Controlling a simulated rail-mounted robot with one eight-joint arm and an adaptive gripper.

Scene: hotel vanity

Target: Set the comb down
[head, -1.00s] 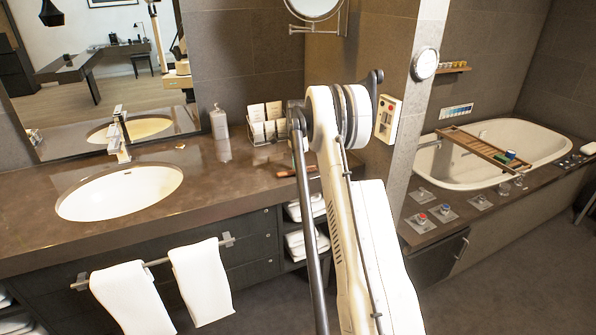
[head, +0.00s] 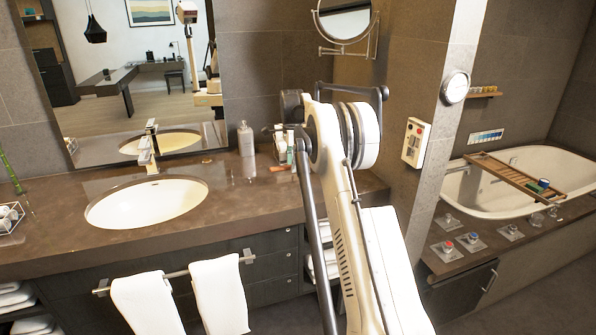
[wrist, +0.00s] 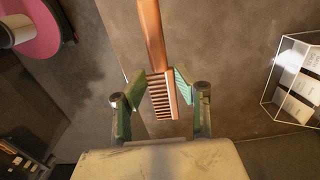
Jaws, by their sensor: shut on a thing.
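The comb (wrist: 152,35) is copper-brown, with its long smooth part pointing to the top of the wrist view and its toothed end near the jaws. My gripper (wrist: 160,88) has green-padded fingers, one on each side of the toothed end, and is shut on the comb. The brown vanity counter (wrist: 215,60) lies beneath the comb. I cannot tell whether the comb touches the counter.
A wire rack with white cards (wrist: 295,95) stands right of the gripper in the wrist view. A round pink thing (wrist: 38,30) is at upper left. In the head view, a soap bottle (head: 245,139) and the sink (head: 147,204) are left of my arm. Counter between sink and bottle is mostly clear.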

